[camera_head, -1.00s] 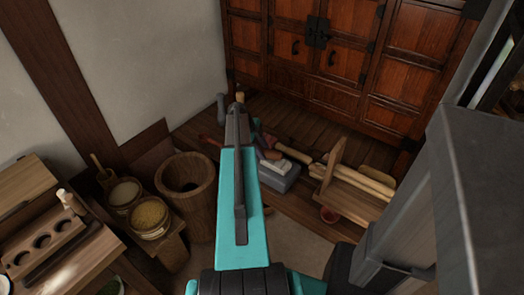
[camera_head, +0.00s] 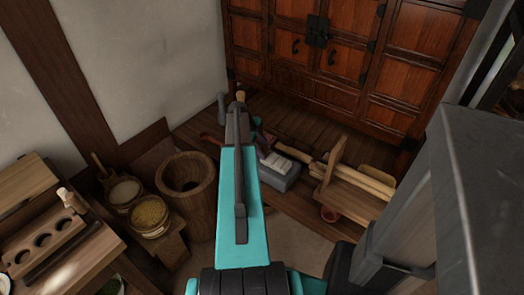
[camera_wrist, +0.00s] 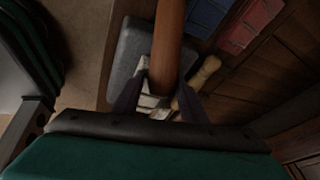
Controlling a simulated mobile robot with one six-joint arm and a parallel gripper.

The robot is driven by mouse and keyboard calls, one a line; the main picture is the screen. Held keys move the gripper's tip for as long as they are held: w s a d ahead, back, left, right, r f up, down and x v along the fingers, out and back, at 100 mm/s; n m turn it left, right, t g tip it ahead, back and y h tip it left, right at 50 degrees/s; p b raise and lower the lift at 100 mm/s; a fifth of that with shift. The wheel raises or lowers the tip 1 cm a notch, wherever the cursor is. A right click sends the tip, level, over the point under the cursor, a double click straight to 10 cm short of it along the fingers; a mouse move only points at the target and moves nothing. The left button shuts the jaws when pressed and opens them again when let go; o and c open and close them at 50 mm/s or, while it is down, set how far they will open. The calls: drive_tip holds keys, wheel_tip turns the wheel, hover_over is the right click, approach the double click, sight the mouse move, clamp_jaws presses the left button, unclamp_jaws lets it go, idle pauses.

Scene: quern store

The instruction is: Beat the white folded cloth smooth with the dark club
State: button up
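In the wrist view, my gripper (camera_wrist: 163,88) is closed around a smooth reddish-brown rod, the dark club (camera_wrist: 168,40). The club runs from between the fingers to the top edge; its far end is out of frame. The white folded cloth (camera_wrist: 148,97) shows below the fingers, partly covered by them and the club. It lies on a grey stone block (camera_wrist: 127,52). In the head view the cloth (camera_head: 276,163) and block (camera_head: 282,180) show just right of my arm, which mostly hides the gripper.
Blue cloth (camera_wrist: 208,12) and red cloth (camera_wrist: 248,25) lie beside the block, near a pale wooden handle (camera_wrist: 205,70). A wooden stand (camera_head: 332,165) with pale rollers is to the right. A wooden tub (camera_head: 188,185) stands left. A cabinet (camera_head: 340,60) closes the back.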

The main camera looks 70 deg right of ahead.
drive_tip(key=shift+r, duration=0.4)
clamp_jaws()
drive_tip(key=shift+s+r+p, duration=0.1)
drive_tip(key=shift+r+p, duration=1)
drive_tip(key=shift+r, duration=1.95)
drive_tip(key=shift+f, duration=0.1)
drive_tip(key=shift+f+b, duration=1.95)
drive_tip(key=shift+f, duration=1.05)
drive_tip(key=shift+r, duration=0.1)
drive_tip(key=shift+r+p, duration=1.2)
drive_tip(key=shift+r, duration=1.75)
